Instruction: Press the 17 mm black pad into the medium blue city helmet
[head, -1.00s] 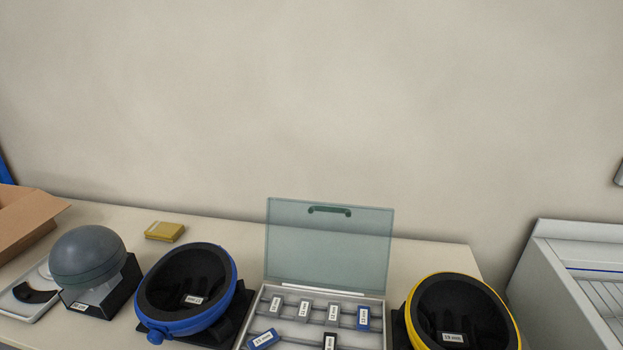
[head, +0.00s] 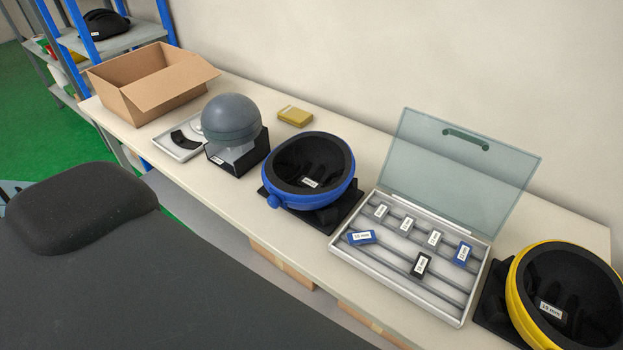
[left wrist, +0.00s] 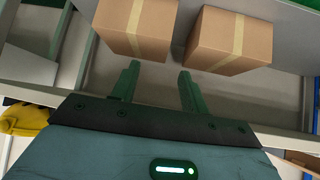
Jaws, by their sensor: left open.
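The blue helmet (head: 327,190) lies tilted in a black stand, its dark inside facing up, with a white label inside. An open pad case (head: 340,254) with a clear raised lid stands to its right. A black pad (head: 420,265) with a white label stands in the front part of the case; its print is too small to read. A blue pad (head: 362,237) lies at the case's left, and several white-labelled pads stand in the back row. My left gripper (left wrist: 156,82) shows only in the left wrist view, open and empty, facing two cardboard boxes. My right gripper is not in view.
A yellow helmet (head: 515,294) sits right of the case. A grey dome (head: 230,118) on a black block, a tray (head: 164,146), a yellow box (head: 295,116) and an open carton (head: 137,105) stand left on the table. Two closed boxes (left wrist: 138,26) show in the wrist view.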

